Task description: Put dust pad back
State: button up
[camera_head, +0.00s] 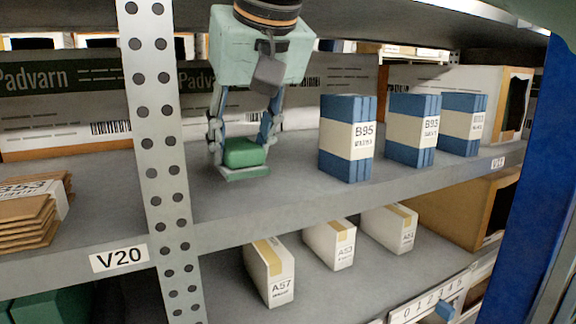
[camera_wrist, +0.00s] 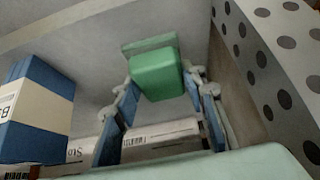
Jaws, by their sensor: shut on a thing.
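The dust pad (camera_head: 245,154) is a green block with a flat, paler green plate beneath it. My gripper (camera_head: 243,145) points down over the upper shelf, with its fingers on either side of the block. In the head view the pad's plate is at or just above the shelf surface; I cannot tell whether it touches. In the wrist view the pad (camera_wrist: 155,74) sits between the fingertips of my gripper (camera_wrist: 163,85).
The upper shelf (camera_head: 265,198) holds a blue-and-white B95 box (camera_head: 347,138) and two similar boxes to the right. A perforated post (camera_head: 160,150) stands close left. Brown flat cartons (camera_head: 32,212) lie beyond it. White boxes, including A57 (camera_head: 269,272), stand below.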

aim_at(240, 169)
jog(key=shift+a+f, duration=0.2)
jog(key=shift+f, duration=0.35)
jog(key=shift+a+f, duration=0.15)
jog(key=shift+f, duration=0.4)
jog(key=shift+w+d+f, duration=0.1)
jog(key=shift+f, duration=0.65)
jog(key=shift+f, duration=0.2)
jog(key=o, duration=1)
